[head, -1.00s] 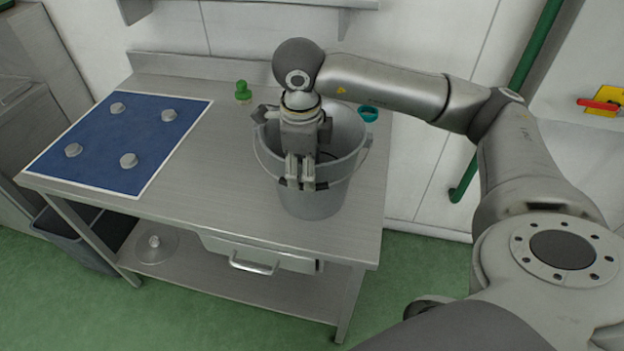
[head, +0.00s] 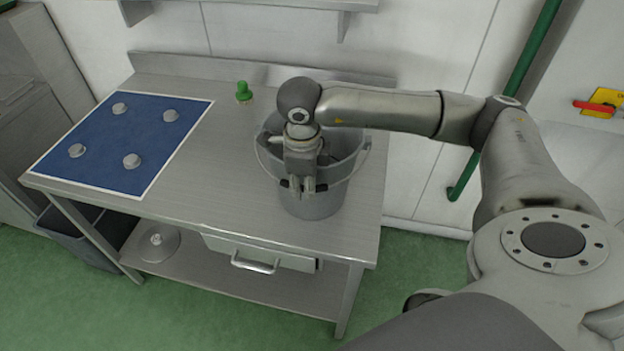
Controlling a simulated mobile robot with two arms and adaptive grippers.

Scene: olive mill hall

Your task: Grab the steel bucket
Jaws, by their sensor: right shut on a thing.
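The steel bucket (head: 322,207) is a grey pail standing upright on the right part of the steel table (head: 225,205). Its wire handle (head: 354,172) hangs down across the near side, with a dark grip at the middle. My right gripper (head: 309,192) points down at the bucket's near side and is shut on the handle at this grip. The gripper and wrist hide part of the bucket's rim and inside. My left gripper is not in view.
A blue mat (head: 120,150) with several grey knobs lies on the table's left. A green-topped item (head: 243,92) stands behind the bucket to the left. A drawer (head: 262,255) and a lower shelf (head: 235,285) are below. The tabletop left of the bucket is clear.

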